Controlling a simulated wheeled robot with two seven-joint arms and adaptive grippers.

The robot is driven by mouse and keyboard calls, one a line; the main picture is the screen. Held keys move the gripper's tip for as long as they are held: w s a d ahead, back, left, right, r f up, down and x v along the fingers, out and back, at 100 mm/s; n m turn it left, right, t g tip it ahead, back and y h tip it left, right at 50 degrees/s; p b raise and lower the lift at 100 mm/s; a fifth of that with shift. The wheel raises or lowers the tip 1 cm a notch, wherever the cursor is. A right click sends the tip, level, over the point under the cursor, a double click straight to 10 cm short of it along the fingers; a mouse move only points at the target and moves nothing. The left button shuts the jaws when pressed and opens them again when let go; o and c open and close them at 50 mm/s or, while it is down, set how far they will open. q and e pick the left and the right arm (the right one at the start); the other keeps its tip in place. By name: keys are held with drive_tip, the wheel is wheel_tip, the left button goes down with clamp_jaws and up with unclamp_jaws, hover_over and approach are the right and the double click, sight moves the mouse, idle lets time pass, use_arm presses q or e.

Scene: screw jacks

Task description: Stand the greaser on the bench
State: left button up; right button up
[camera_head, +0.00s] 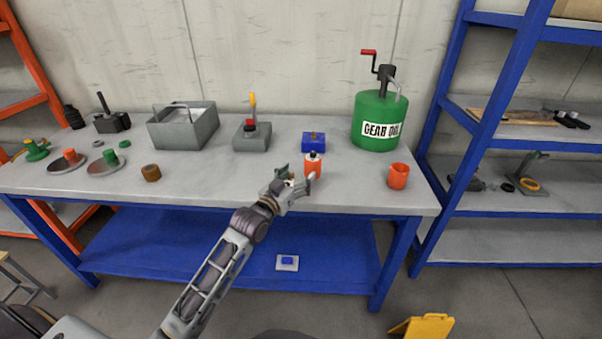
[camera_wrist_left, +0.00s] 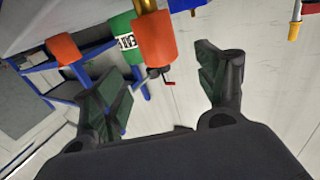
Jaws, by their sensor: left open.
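The greaser (camera_head: 313,168) is a small orange cylinder with a dark and pale top, near the front of the bench (camera_head: 235,185). It looks roughly upright in the head view; I cannot tell whether its base touches the bench. In the left wrist view the greaser (camera_wrist_left: 155,40) shows a brass part at its upper picture end and lies ahead of the spread fingers. My left gripper (camera_head: 295,181) is open beside the greaser, its fingers near the lower part. In the left wrist view the gripper (camera_wrist_left: 165,85) has nothing clamped. My right gripper is out of view.
An orange cup (camera_head: 398,176) stands to the right, and a green gear oil drum (camera_head: 377,125) behind it. A blue box (camera_head: 314,143) sits just behind the greaser. A grey jack (camera_head: 252,135) and grey bin (camera_head: 183,130) stand further left. The bench front between is clear.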

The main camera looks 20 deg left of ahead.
use_arm(q)
drive_tip(key=shift+s+a, duration=0.2)
drive_tip(key=shift+s, duration=0.8)
